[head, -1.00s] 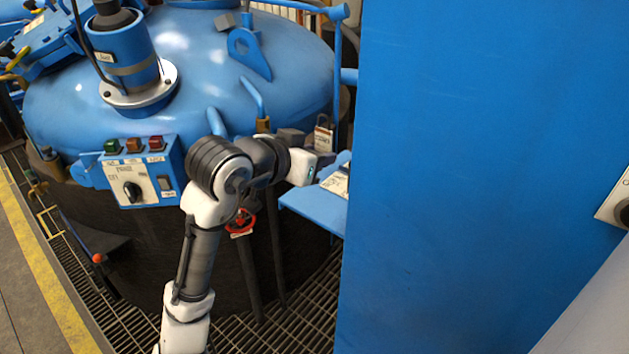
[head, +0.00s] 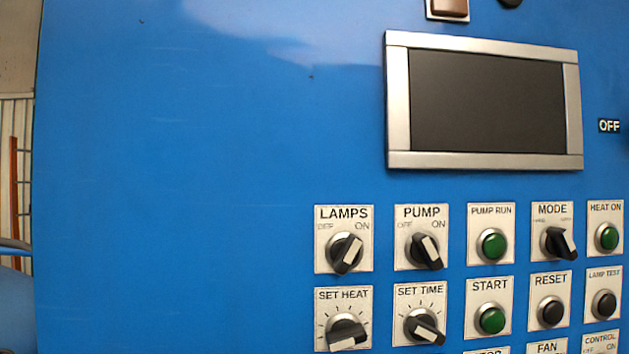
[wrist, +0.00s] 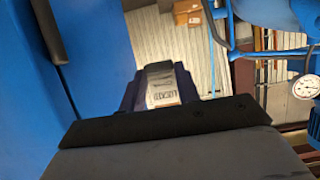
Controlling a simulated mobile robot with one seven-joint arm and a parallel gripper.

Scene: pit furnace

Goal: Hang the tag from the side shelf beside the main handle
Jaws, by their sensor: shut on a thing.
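In the wrist view, my gripper (wrist: 158,80) is shut on a pale tag (wrist: 163,97) with dark lettering. The tag sits between the dark jaws, and its lower part is hidden by the gripper body. The main handle is not clearly identifiable. In the head view an OFF label (head: 609,126) sits at the right edge of the panel, with only a sliver of a dark part beside it. In the wrist view a long dark bar (wrist: 48,30) stands against blue metal at the upper left; I cannot tell what it is. The side shelf is not in view.
The blue cabinet front (head: 180,180) fills the head view, with a dark screen (head: 488,100) and rows of labelled knobs and buttons. In the wrist view, blue pipes and a white gauge (wrist: 306,87) are at right, and a cardboard box (wrist: 187,12) lies beyond.

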